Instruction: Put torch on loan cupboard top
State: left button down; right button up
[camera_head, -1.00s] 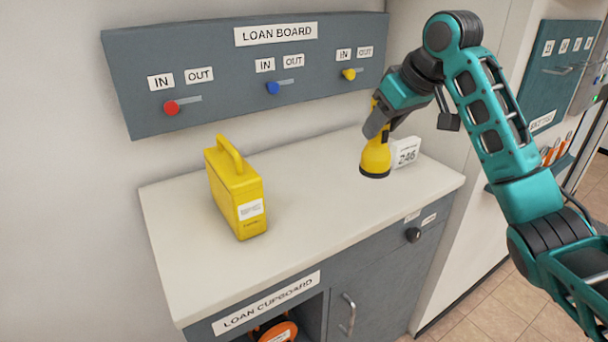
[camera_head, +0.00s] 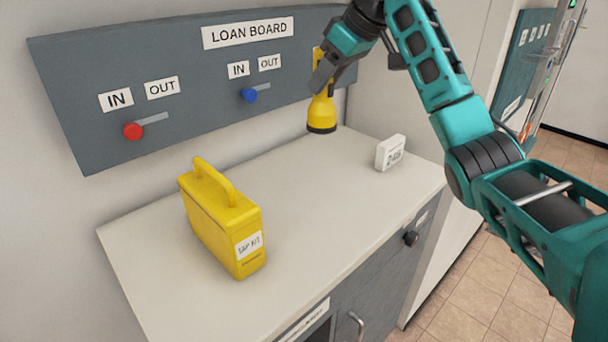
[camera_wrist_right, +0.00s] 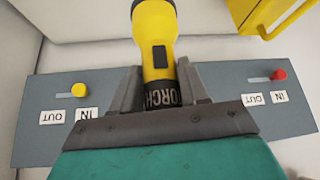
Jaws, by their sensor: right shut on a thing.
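The yellow torch (camera_head: 322,108) has a black rim and hangs upright, wide end down, at the back of the loan cupboard top (camera_head: 300,200). In the head view it overlaps the loan board, and whether its rim touches the top is hard to tell. My right gripper (camera_head: 323,80) is shut on the torch's upper part. In the right wrist view the torch (camera_wrist_right: 156,45) sits between the two grey fingers (camera_wrist_right: 157,90), with part of its lettering showing. My left gripper is not in view.
A yellow case (camera_head: 222,225) with a handle stands on the left of the top. A small white display block (camera_head: 390,153) stands at the right. The loan board (camera_head: 190,75) with sliders is on the wall behind. The middle of the top is clear.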

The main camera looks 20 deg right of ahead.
notch_tip(320, 180, down, 18)
jog(key=shift+r, duration=0.15)
dwell(0.4)
jog(key=o, duration=1.2)
jog(key=v, duration=1.2)
jog(key=shift+d, duration=0.1)
